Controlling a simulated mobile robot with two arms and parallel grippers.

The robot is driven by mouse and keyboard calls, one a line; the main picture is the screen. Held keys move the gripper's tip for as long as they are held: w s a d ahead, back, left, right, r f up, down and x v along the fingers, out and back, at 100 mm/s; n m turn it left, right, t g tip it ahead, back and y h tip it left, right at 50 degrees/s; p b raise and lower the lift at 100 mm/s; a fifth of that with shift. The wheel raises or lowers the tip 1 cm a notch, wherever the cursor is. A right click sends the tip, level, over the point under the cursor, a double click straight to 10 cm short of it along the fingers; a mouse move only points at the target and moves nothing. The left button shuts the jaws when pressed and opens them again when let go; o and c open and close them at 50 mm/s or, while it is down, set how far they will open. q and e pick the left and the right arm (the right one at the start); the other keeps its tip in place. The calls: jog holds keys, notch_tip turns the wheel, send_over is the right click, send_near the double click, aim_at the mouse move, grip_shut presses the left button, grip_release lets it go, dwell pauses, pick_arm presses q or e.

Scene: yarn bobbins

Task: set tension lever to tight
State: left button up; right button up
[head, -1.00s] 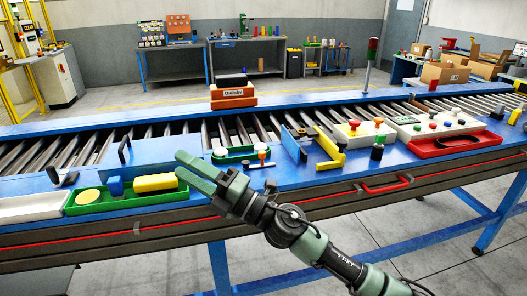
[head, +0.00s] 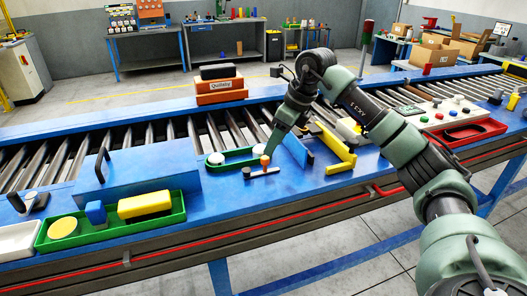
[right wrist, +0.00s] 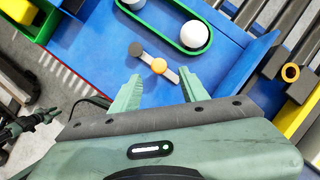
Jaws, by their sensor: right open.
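The tension lever (head: 263,171) is a small grey bar with an orange knob (head: 265,160) and a dark round end, on the blue bench top beside a green belt loop (head: 232,156). In the right wrist view, the lever (right wrist: 169,75) lies just beyond the fingertips, with its orange knob (right wrist: 158,66) roughly between their lines. My right gripper (right wrist: 155,85) is open and empty, pointing at the lever. In the head view, my right gripper (head: 271,147) reaches down close above the orange knob; the finger gap is hard to see there. My left gripper is out of view.
The belt loop runs around white pulleys (right wrist: 194,34). A blue upright plate (head: 297,148) and a yellow bracket (head: 335,150) stand right of the lever. A green tray (head: 110,235) with yellow and blue pieces is at left. A roller conveyor (head: 210,130) runs behind.

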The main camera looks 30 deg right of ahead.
aim_at(266, 158)
jog(key=p+x, duration=0.1)
jog(key=x, duration=0.3)
jog(key=shift+a+f, duration=0.15)
jog(key=shift+a, duration=0.05)
jog(key=shift+x, duration=0.85)
jog(key=shift+w, duration=0.1)
jog(key=c, duration=0.8)
grip_shut()
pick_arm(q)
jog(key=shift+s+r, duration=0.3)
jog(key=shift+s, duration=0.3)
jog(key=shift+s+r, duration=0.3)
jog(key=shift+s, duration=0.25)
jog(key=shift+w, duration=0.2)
pick_arm(e)
jog(key=shift+d, duration=0.1)
